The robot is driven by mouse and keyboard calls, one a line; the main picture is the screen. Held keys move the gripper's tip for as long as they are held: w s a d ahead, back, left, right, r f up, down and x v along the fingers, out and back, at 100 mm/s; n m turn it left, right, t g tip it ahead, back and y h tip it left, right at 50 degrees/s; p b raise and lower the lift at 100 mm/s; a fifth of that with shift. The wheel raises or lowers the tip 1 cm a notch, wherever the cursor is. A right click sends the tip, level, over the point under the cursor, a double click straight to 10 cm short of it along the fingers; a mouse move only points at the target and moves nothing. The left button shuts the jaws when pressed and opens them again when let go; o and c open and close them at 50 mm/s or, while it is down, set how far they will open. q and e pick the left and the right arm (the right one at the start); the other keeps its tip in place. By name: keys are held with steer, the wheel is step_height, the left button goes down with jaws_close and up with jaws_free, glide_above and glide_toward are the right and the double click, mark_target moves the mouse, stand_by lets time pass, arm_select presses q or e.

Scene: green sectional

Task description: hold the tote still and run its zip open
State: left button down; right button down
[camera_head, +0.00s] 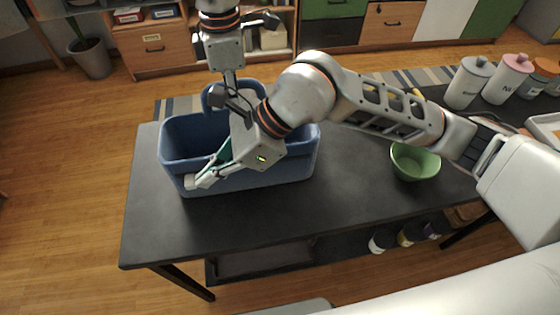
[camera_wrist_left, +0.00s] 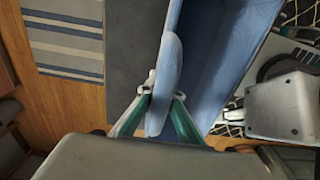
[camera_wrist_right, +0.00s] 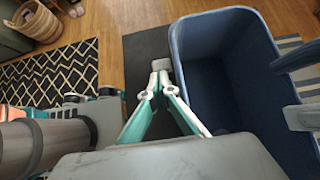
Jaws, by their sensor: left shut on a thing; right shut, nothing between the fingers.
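The blue tote (camera_head: 290,170) stands upright on the dark table. Its top is open and its inside shows, also in the right wrist view (camera_wrist_right: 225,90). My left gripper (camera_wrist_left: 163,98) is shut on the tote's blue handle (camera_wrist_left: 170,60) at the far side. My right gripper (camera_head: 203,180) is shut and empty at the tote's near left corner. In the right wrist view, a small grey tab (camera_wrist_right: 160,63), perhaps the zip pull, sits just beyond the closed fingertips. I cannot tell whether they touch it. My right forearm hides part of the tote in the head view.
A green bowl (camera_head: 415,162) stands on the table (camera_head: 230,225) to the right of the tote. Canisters (camera_head: 468,82) stand farther right. The table's front left is clear. A plant pot (camera_head: 90,58) and drawers stand behind on the floor.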

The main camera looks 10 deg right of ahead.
steer(key=shift+d, duration=0.1)
steer(key=v, duration=1.2)
arm_select(q)
steer(key=c, duration=2.2)
jaws_free()
steer(key=shift+o, duration=0.2)
